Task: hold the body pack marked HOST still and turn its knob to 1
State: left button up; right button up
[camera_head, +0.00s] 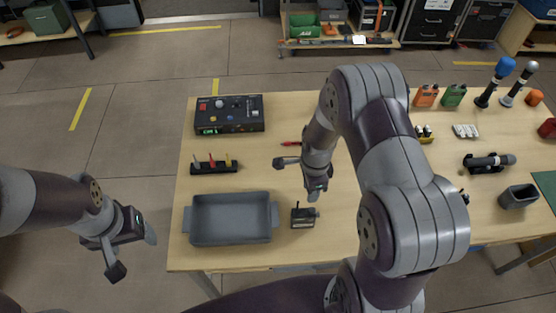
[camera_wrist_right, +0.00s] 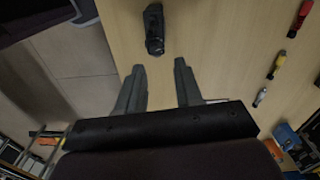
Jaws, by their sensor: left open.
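A small dark box with a knob-like side part (camera_head: 303,216) sits on the table near its front edge. An orange pack (camera_head: 426,96) and a green pack (camera_head: 454,95) stand at the back right. I cannot read HOST or any knob setting. My right gripper (camera_head: 300,177) is above the table, behind the small dark box. In the right wrist view its fingers (camera_wrist_right: 158,86) are apart with nothing between them; a dark object (camera_wrist_right: 154,28) lies beyond the fingertips. My left gripper (camera_head: 132,252) is open and empty, off the table's left edge.
A grey tray (camera_head: 231,239) is left of the small dark box. A black control box (camera_head: 229,114) and a small rack (camera_head: 214,168) lie behind it. Microphones (camera_head: 495,83) and a grey holder (camera_head: 518,197) are at the right. My right arm hides the table's middle.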

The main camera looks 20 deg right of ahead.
aim_at(310, 208)
jog(key=shift+n, duration=0.8)
jog(key=f+b, duration=0.6)
jog(key=shift+s+d+f, duration=0.25)
jog(key=shift+s, duration=0.1)
pick_arm(q)
notch_tip(310, 208, down, 6)
jog(key=s, duration=0.1)
pick_arm(e)
jog(key=n, duration=0.2)
jog(key=shift+s+d+r+n, duration=0.15)
jog(key=shift+r+n, duration=0.1)
jog(key=shift+n, duration=0.15)
jog(key=r, duration=0.1)
jog(key=r+p, duration=0.2)
jog(key=shift+s, duration=0.25)
jog(key=shift+w+r+m+p, duration=0.2)
jog(key=shift+r+m+p, duration=0.55)
jog(key=shift+m, duration=0.45)
pick_arm(q)
jog(key=r, duration=0.4)
jog(key=shift+s+d, duration=0.25)
jog(key=shift+d, duration=0.15)
pick_arm(e)
jog(key=shift+s, duration=0.1)
